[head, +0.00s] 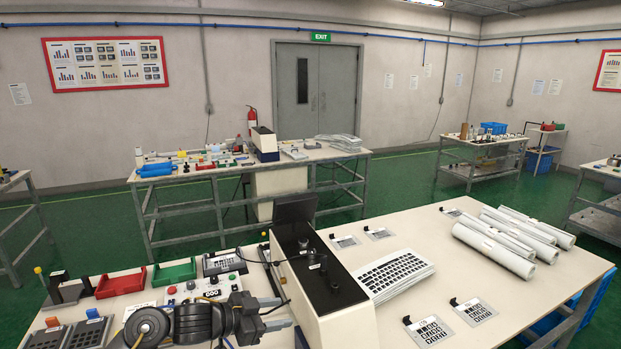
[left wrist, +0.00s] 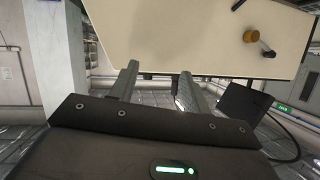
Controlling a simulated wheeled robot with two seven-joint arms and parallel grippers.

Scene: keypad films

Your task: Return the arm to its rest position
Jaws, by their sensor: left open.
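My left arm (head: 190,324) comes in low over the near left part of the front table. My left gripper (head: 284,312) points right, towards the white base of the black-topped machine (head: 318,275). In the left wrist view its two fingers (left wrist: 158,82) stand apart with nothing between them. That view shows a beige surface (left wrist: 190,40) beyond the fingertips. My right gripper is in neither view.
A red tray (head: 120,284), a green tray (head: 174,272) and a control box with a display (head: 209,292) lie near my left arm. A stack of keypad sheets (head: 392,272) and white rolls (head: 495,250) lie right of the machine.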

